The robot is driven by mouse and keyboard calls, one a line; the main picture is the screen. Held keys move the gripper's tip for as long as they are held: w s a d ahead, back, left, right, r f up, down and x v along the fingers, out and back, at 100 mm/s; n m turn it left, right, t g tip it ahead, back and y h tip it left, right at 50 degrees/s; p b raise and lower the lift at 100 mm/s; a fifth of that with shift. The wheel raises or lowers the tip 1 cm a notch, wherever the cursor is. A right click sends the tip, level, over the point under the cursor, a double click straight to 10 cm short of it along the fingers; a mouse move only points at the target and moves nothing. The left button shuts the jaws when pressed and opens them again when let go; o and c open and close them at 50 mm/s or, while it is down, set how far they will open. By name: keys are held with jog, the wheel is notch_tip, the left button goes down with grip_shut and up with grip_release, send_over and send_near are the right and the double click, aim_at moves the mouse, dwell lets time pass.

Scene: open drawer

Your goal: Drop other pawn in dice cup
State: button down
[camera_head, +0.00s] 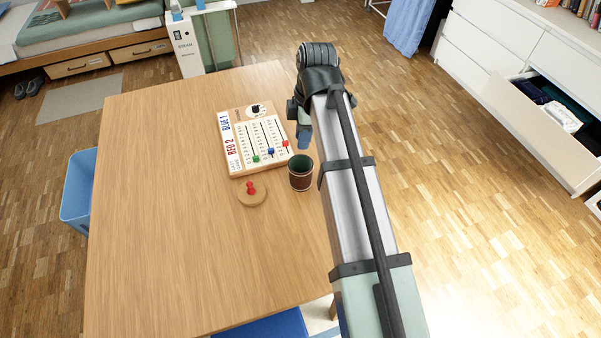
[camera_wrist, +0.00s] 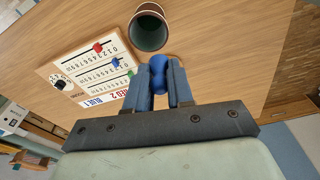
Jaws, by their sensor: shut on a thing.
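A blue pawn (camera_wrist: 158,72) is held between the fingers of my gripper (camera_wrist: 159,84) in the wrist view. In the head view my gripper (camera_head: 304,138) is over the table near the board's right side, partly hidden by my arm. The dice cup (camera_head: 301,174), brown with a dark green inside, stands upright on the table. In the wrist view the cup (camera_wrist: 150,30) is just beyond the pawn, with its opening visible. The pawn is apart from the cup in the picture. A red pawn (camera_head: 251,188) stands on a round wooden disc (camera_head: 251,197) left of the cup.
A score board (camera_head: 256,143) with red, blue and green sliders and a black knob lies behind the cup. The table (camera_head: 160,200) is bare on its left and front. A blue bin (camera_head: 78,190) stands left of the table. An open drawer (camera_head: 540,130) is at the right.

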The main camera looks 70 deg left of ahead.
notch_tip(320, 180, down, 6)
jog(key=shift+r, duration=0.1)
dwell(0.5)
jog(key=c, duration=0.9)
grip_release()
notch_tip(320, 180, up, 14)
jog(key=w, duration=0.1)
jog(key=shift+w, duration=0.35)
jog(key=shift+d+f, duration=0.1)
jog(key=shift+f, duration=0.1)
